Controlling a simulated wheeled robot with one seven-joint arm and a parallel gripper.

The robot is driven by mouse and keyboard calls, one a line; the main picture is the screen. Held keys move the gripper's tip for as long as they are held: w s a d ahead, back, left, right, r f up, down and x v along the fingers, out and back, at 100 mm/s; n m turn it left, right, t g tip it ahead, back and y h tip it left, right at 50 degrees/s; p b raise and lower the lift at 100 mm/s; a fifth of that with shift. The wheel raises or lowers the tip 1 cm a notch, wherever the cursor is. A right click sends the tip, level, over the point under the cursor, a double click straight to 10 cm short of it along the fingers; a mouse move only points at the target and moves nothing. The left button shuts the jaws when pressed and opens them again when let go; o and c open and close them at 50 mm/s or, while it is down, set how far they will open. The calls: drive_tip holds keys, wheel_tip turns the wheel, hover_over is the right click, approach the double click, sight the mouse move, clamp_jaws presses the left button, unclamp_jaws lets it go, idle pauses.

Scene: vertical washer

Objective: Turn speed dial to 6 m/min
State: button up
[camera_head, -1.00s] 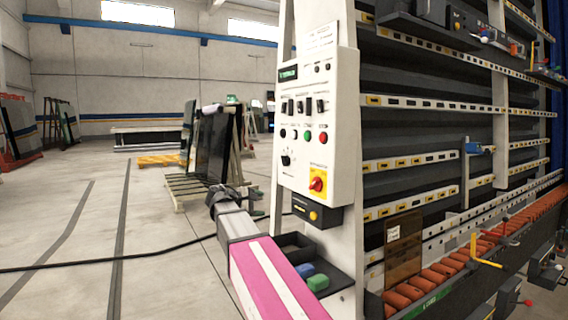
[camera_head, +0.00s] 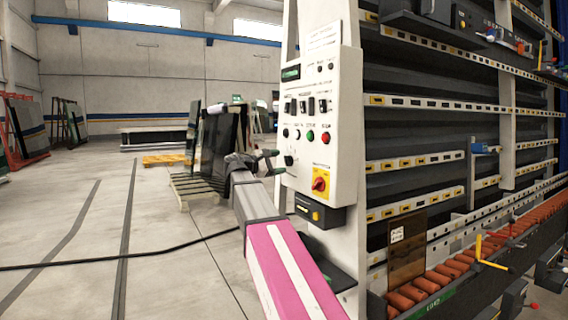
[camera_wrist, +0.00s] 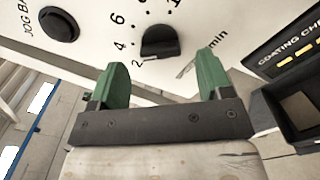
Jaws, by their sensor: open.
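The speed dial is a black knob (camera_wrist: 160,42) on the white control panel in the wrist view, with 2, 4 and 6 printed around its left side and "min" to its right. In the head view the dial (camera_head: 289,160) is small, at the panel's lower left. My gripper (camera_wrist: 158,80) has two green fingers spread wide, one on each side below the knob, with nothing between them. The fingers are apart from the knob. In the head view my gripper (camera_head: 268,163) is just left of the panel's edge. The pointer's exact setting is hard to read.
The white panel (camera_head: 335,110) also carries a display, switches, coloured buttons and a red rotary switch (camera_head: 320,184) on yellow. A black "JOG BA..." button (camera_wrist: 59,24) lies left of the dial. A dark box (camera_head: 319,213) sits below the panel. Open floor lies left.

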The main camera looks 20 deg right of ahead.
sight(288, 161)
drive_tip(key=d, duration=0.3)
drive_tip(key=shift+w, duration=0.3)
drive_tip(key=c, duration=0.9)
drive_tip(key=shift+m, duration=3.9)
